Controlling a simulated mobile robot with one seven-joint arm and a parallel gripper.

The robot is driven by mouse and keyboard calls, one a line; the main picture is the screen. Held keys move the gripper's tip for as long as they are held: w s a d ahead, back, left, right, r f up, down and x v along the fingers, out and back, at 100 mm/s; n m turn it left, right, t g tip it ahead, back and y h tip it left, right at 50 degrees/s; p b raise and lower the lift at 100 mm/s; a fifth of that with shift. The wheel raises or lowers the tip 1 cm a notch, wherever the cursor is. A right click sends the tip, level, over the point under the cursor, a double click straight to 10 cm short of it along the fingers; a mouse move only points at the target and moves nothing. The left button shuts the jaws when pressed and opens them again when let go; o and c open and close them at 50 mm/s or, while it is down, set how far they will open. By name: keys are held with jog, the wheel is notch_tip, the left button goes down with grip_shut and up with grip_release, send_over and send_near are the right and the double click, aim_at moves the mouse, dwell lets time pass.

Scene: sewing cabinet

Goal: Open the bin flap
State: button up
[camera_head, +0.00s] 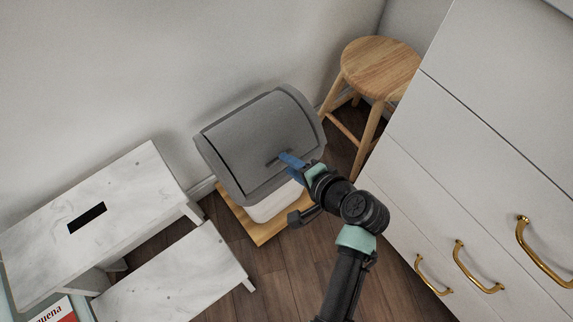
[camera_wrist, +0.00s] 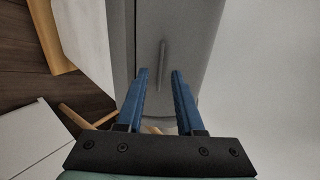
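The bin (camera_head: 270,208) has a white lower body and a grey rounded lid, and stands on a wooden board. Its grey flap (camera_head: 252,138) lies closed in the lid, with a thin dark handle (camera_head: 279,159) near its lower edge. My gripper (camera_head: 288,163) has blue fingers and is at the flap's handle. In the wrist view the handle (camera_wrist: 162,62) stands upright between and beyond the two fingertips of my gripper (camera_wrist: 160,75). The fingers are apart. I cannot tell whether they touch the flap.
A wooden stool (camera_head: 381,68) stands behind the bin to the right. A white drawer cabinet (camera_head: 480,150) with brass handles is close on the right. A white marble-look step stool (camera_head: 130,200) stands at the left. Dark wood floor shows in front of the bin.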

jog(key=shift+x, duration=1.1)
grip_shut()
dwell(0.7)
